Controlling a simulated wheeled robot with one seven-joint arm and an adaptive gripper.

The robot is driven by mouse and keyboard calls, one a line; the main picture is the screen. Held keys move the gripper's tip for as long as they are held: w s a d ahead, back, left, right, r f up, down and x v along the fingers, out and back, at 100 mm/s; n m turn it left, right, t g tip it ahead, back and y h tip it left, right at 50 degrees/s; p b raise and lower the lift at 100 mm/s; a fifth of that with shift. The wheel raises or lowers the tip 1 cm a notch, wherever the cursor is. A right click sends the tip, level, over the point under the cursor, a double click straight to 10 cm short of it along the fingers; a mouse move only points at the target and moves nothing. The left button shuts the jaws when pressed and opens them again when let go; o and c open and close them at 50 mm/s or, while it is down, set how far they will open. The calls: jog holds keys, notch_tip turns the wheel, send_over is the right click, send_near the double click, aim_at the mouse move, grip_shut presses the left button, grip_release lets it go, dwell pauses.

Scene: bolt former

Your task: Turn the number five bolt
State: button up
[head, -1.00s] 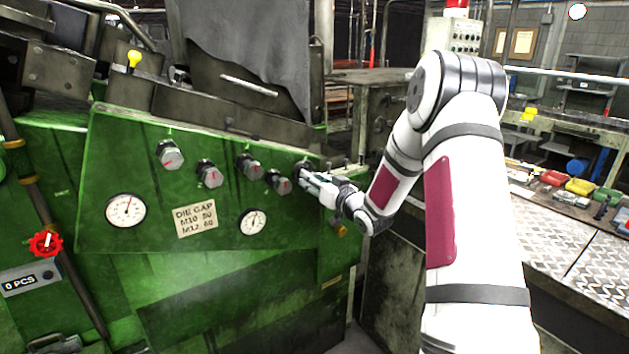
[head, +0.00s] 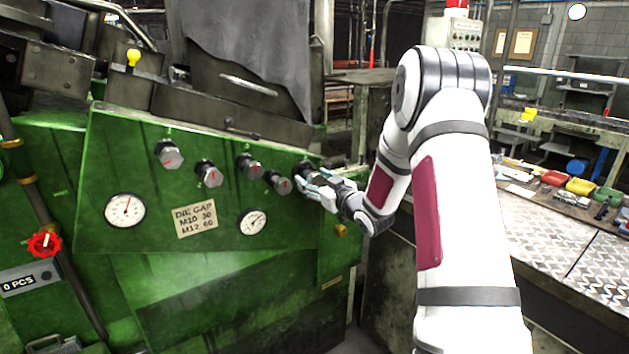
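A row of several silver-capped bolts with red marks runs along the top of the sloping green panel (head: 110,165). The rightmost bolt (head: 302,167), fifth from the left, is mostly hidden by my gripper (head: 305,179). My gripper comes in from the right with its fingertips at this bolt. Whether the fingers are closed on it is too small and covered to tell. The fourth bolt (head: 278,183) sits just left of my fingertips, and the third bolt (head: 249,166) is further left.
The first bolt (head: 169,154) and second bolt (head: 209,173) are at the panel's left. Below are two dials (head: 125,210) and a "DIE GAP" label (head: 195,220). A red knob (head: 44,244) is at far left. A workbench (head: 545,235) with tools stands right.

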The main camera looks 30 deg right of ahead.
jog(key=s, duration=1.2)
jog(key=shift+d, duration=0.2)
jog(key=s+a+r+m+g+h, duration=0.2)
jog(key=s+a+r+g+h, duration=0.25)
jog(key=a+r+g, duration=0.4)
jog(key=s+a+g+y, duration=0.2)
jog(key=s+a, duration=0.6)
jog(key=s, duration=0.4)
jog(key=s+a+r+g+y, duration=0.1)
jog(key=s+a+g+y, duration=0.1)
jog(key=s+a, duration=0.6)
jog(key=s, duration=0.4)
jog(key=shift+s+a+r+m, duration=0.15)
jog(key=shift+s+r+m, duration=0.05)
jog(key=shift+s+m, duration=0.2)
jog(key=shift+w, duration=0.1)
dwell(0.3)
